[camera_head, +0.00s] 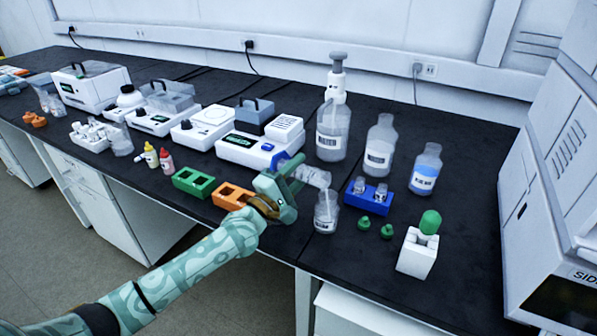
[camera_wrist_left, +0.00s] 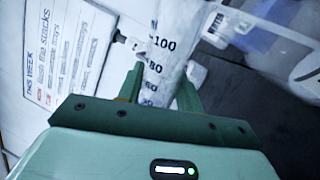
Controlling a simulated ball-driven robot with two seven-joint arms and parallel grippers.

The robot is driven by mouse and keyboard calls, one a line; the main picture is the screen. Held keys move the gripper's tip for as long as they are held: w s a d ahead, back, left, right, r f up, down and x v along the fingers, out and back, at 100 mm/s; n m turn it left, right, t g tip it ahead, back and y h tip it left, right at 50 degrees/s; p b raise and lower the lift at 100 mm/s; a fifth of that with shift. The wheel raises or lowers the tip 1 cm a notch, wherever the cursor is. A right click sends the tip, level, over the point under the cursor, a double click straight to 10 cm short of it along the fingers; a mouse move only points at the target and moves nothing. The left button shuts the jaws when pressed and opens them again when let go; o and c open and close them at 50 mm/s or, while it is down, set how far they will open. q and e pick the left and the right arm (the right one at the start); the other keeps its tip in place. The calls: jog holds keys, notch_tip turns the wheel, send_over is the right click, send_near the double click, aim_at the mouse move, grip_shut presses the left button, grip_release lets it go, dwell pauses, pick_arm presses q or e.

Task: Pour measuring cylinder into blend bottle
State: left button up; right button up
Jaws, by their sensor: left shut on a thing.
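My left gripper (camera_head: 288,183) is shut on the measuring cylinder (camera_head: 317,177), a clear tube tilted over to the right. Its open end is just above the mouth of a small clear labelled bottle (camera_head: 325,216), which looks like the blend bottle and stands upright near the bench's front edge. I cannot tell whether liquid is flowing or whether the rims touch. In the left wrist view the cylinder (camera_wrist_left: 166,45) sits between the fingers (camera_wrist_left: 160,88), with marks such as 100 and 80 showing. My right gripper is not in view.
A blue rack (camera_head: 368,203) with small vials stands right of the bottle, near green caps (camera_head: 364,223) and a white block (camera_head: 417,253). Larger bottles (camera_head: 380,148) stand behind. An orange rack (camera_head: 232,196) is to the left. The bench's right part is fairly clear.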

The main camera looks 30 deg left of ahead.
pick_arm(q)
jog(key=shift+r+m+h, duration=0.35)
jog(key=shift+m+h, duration=0.05)
jog(key=shift+m, duration=0.3)
jog(key=shift+d+r+m, duration=0.1)
jog(key=shift+r+m, duration=0.35)
jog(key=shift+m, duration=0.25)
jog(key=shift+r, duration=0.1)
jog(key=shift+s+d+r+m+g+h+p, duration=0.15)
jog(key=shift+m+h+p, duration=0.1)
jog(key=shift+m, duration=0.15)
jog(key=shift+w+r+m+g+h+p, duration=0.15)
jog(key=shift+m+h, duration=0.1)
jog(key=shift+m, duration=0.15)
jog(key=shift+s+d+r+m, duration=0.15)
jog(key=shift+r+m, duration=0.2)
jog(key=shift+m, duration=0.35)
